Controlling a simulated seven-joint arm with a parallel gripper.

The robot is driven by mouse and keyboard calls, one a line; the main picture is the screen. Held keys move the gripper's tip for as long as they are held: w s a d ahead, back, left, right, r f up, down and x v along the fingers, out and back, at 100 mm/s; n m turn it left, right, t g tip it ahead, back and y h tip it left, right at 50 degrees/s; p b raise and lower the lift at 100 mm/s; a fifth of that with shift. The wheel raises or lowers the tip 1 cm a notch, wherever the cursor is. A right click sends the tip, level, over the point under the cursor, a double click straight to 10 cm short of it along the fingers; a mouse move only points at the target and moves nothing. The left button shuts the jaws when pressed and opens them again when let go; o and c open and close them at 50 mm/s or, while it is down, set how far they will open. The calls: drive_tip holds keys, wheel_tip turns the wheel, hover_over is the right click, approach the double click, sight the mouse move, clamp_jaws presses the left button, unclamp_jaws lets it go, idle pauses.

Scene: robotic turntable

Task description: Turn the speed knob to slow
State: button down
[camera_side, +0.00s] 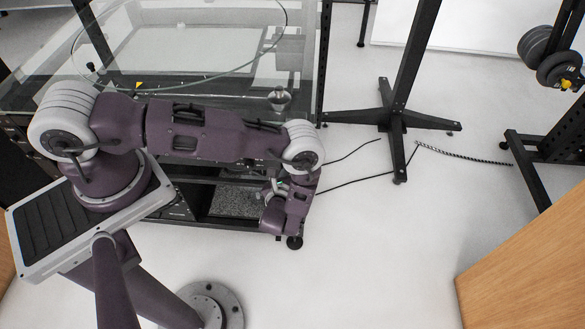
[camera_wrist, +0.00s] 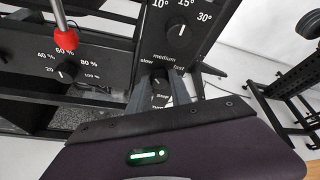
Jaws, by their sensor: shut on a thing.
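The dark speed knob (camera_wrist: 159,76) sits on a black panel (camera_wrist: 213,22) in the wrist view, with the labels slow to its left, medium above and fast to its right. My gripper (camera_wrist: 159,88) reaches up from below, its two grey fingers on either side of the knob and shut on it. I cannot clearly tell which label the knob's pointer faces. Lettering below the knob is partly hidden by the fingers. In the side view my gripper (camera_side: 272,188) is at the front of the black-framed turntable (camera_side: 190,222); the knob is too small to make out there.
A percent knob (camera_wrist: 67,72) and a red-tipped rod (camera_wrist: 65,39) are left of the speed knob. An angle knob (camera_wrist: 181,29) is above it. A black stand (camera_side: 395,115) and a wooden surface (camera_side: 530,265) stand to the right; open floor lies between.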

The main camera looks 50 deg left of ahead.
idle(0.3)
drive_tip(key=c, duration=1.2)
unclamp_jaws()
drive_tip(key=v, duration=0.7)
drive_tip(key=shift+d, duration=0.1)
drive_tip(key=shift+r, duration=0.1)
